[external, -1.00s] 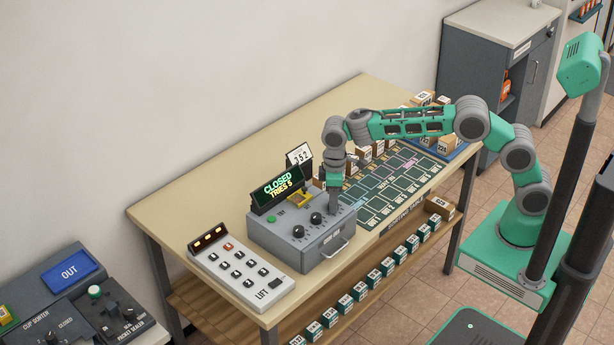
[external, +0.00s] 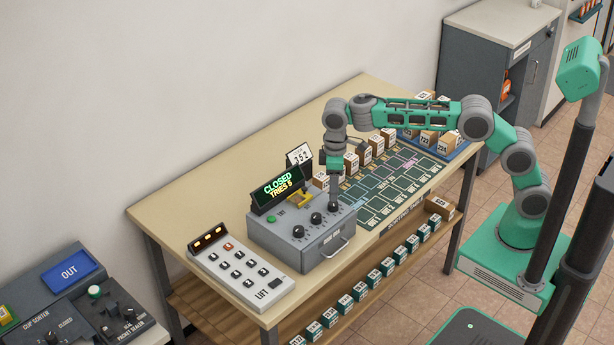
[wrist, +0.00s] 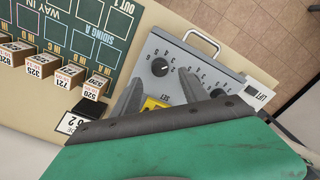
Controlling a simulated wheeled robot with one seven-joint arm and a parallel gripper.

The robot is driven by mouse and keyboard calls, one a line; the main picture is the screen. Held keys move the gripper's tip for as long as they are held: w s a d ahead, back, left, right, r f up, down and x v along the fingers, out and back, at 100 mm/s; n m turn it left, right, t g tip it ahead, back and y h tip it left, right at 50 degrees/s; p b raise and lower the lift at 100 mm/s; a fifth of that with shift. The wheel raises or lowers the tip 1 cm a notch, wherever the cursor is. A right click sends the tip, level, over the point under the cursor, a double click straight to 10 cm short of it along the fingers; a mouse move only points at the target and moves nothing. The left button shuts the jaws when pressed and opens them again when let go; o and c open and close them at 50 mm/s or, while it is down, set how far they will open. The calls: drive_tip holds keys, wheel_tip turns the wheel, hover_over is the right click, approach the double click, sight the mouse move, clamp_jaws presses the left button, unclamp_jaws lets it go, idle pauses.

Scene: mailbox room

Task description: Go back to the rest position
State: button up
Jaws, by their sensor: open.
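My gripper (external: 333,190) points down above the back right part of a grey control box (external: 285,239). It is close over the right-hand black knob; contact cannot be told. In the wrist view my gripper (wrist: 163,92) has its two grey fingers apart with nothing held between them. A black knob (wrist: 160,67) shows just beyond the fingers, on the grey box face (wrist: 185,65). My green gripper body hides much of the box there. The box's display (external: 278,188) reads CLOSED, TRIES 5.
A white LIFT keypad (external: 241,265) lies left of the box on the tan table (external: 190,210). Space above the table is clear.

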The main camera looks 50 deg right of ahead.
wheel_tip(320, 180, up, 2)
drive_tip(key=shift+r, duration=0.1)
drive_tip(key=shift+d+r, duration=0.1)
drive_tip(key=shift+d, duration=0.15)
drive_tip(key=s+d+r+m+t, duration=0.1)
drive_tip(key=s+d+r+m, duration=0.15)
drive_tip(key=d, duration=0.65)
drive_tip(key=s+d+r+m+t, duration=0.1)
drive_tip(key=s+d+r, duration=0.3)
drive_tip(key=d, duration=0.4)
drive_tip(key=s+d+f+m+t, duration=0.2)
drive_tip(key=s+d+f+m, duration=0.2)
drive_tip(key=s+d, duration=0.9)
wheel_tip(320, 180, down, 2)
drive_tip(key=shift+s+f, duration=0.25)
drive_tip(key=shift+s, duration=0.3)
